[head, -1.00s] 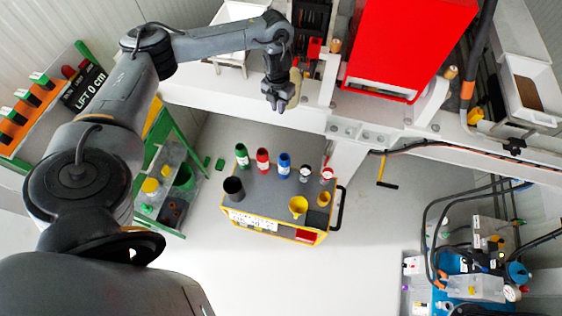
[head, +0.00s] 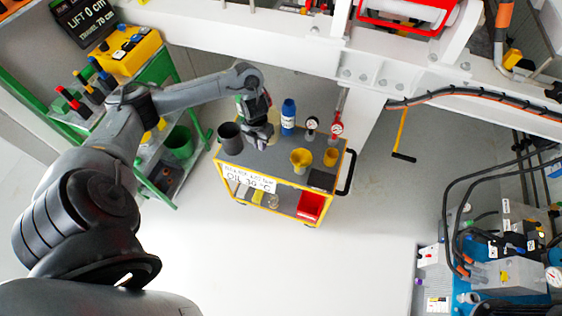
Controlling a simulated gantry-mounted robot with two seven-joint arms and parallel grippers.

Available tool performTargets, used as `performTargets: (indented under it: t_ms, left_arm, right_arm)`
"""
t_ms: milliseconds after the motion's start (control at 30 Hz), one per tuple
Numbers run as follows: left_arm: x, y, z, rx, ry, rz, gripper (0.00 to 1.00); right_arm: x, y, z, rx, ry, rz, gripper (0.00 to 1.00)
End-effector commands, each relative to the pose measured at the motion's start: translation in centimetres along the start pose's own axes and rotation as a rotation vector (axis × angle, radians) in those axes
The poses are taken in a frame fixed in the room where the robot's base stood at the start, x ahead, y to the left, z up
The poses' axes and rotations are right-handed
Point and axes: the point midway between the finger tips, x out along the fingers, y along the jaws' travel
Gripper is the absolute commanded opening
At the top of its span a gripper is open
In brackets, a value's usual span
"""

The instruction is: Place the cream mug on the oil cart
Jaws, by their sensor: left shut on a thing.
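The oil cart (head: 270,168), with a grey top and yellow frame, stands in the middle of the head view. My left gripper (head: 261,139) is above the back left part of its top, pointing down. It is shut on the cream mug (head: 273,116), which is mostly hidden behind the fingers; only a pale strip shows. I cannot tell whether the mug touches the cart top. My right gripper is not in view.
On the cart stand a dark cup (head: 229,136), a blue bottle (head: 288,117), two gauges (head: 311,124), a yellow funnel (head: 300,159) and a small yellow cup (head: 331,157). The front middle of the top is clear. A green shelf (head: 160,75) stands left.

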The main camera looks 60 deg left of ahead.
Motion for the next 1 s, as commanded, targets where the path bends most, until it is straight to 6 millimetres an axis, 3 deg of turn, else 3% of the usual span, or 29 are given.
performTargets:
  t_ms: [33,267,600,1000]
  left_arm:
    - [1.7,0.3,-0.5,-0.003,0.003,0.001,0.00]
    - [4.1,0.8,-1.7,-0.002,0.000,0.000,0.00]
    - [9.6,1.0,-2.1,-0.004,0.001,-0.003,0.00]
    - [12.6,1.1,-2.1,-0.005,0.000,-0.002,0.00]
  right_arm:
    - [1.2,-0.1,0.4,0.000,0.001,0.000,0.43]
    - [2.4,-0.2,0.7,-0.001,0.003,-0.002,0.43]
    - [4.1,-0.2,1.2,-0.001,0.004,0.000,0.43]
    - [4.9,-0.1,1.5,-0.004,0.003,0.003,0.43]
